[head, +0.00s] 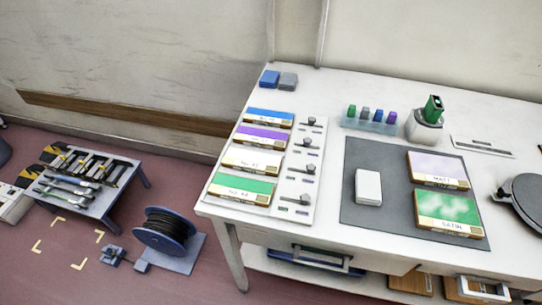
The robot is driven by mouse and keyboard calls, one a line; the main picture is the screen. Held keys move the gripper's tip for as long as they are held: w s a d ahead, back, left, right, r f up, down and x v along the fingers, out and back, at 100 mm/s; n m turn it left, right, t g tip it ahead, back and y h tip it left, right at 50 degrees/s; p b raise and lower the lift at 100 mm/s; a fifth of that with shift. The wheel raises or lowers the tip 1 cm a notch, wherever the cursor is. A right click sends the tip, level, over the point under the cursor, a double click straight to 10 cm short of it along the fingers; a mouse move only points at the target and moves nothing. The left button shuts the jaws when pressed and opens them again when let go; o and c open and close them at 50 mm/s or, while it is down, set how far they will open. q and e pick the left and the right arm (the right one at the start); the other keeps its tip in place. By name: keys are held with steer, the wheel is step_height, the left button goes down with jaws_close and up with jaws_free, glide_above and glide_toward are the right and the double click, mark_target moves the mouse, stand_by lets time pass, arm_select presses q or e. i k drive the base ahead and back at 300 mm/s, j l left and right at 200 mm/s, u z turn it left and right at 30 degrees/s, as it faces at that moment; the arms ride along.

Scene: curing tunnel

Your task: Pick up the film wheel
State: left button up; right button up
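I cannot tell for sure which thing is the film wheel. A dark round disc (525,194) lies at the right edge of the white table (310,250), partly cut off by the frame. A blue spool (164,231) wound with black cable is on a plate on the floor at left. Neither of my grippers is in view.
Colored sample boxes (243,189) line the table's left, beside a strip of dark knobs (302,198). A dark mat (380,160) holds a white block (368,186) and two labelled panels (448,212). A low tool bench (100,206) stands at left. Yellow floor marks lie before it.

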mark_target(430, 116)
steer(key=z, duration=1.25)
